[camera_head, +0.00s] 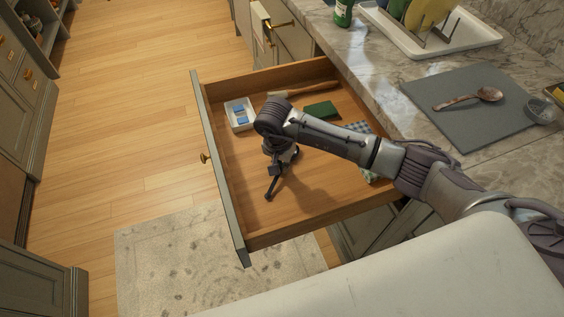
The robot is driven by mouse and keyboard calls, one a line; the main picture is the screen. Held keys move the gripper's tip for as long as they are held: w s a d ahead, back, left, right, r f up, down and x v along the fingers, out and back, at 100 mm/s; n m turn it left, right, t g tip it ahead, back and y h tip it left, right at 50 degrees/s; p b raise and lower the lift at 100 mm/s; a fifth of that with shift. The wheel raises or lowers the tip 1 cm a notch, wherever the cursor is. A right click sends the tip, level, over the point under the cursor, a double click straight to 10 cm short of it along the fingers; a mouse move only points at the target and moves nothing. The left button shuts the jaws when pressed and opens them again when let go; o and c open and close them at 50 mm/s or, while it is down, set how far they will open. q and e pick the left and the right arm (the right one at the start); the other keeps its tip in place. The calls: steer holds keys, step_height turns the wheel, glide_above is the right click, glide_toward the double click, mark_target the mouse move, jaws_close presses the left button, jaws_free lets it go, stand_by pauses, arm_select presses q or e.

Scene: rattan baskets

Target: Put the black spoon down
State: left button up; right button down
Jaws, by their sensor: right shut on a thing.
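My right gripper (278,170) reaches down into the open wooden drawer (222,206) and is shut on a thin dark thing, the black spoon (270,188). Only a short part of the spoon shows below the fingers. The rest is hidden by the gripper or too small to make out. I cannot tell whether the spoon touches the drawer floor. My left gripper is not in view.
The drawer also holds a white box with blue pieces (240,114), a green item (320,110), a wooden utensil (312,88) and a checked cloth (358,128). Its near left floor is clear. A brown spoon (478,97) lies on a grey mat (455,122) on the counter.

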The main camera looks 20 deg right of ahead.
steer(key=shift+f, duration=0.1)
steer(key=shift+f, duration=0.15)
steer(key=c, duration=1.2)
jaws_free()
steer(key=shift+c, duration=0.2)
steer(key=shift+r, duration=0.2)
steer(key=shift+r, duration=0.25)
step_height(320, 180, up, 12)
steer(key=s+a, duration=0.1)
steer(key=shift+f+b, duration=0.25)
steer(key=shift+b, duration=0.15)
steer(key=shift+a, duration=0.1)
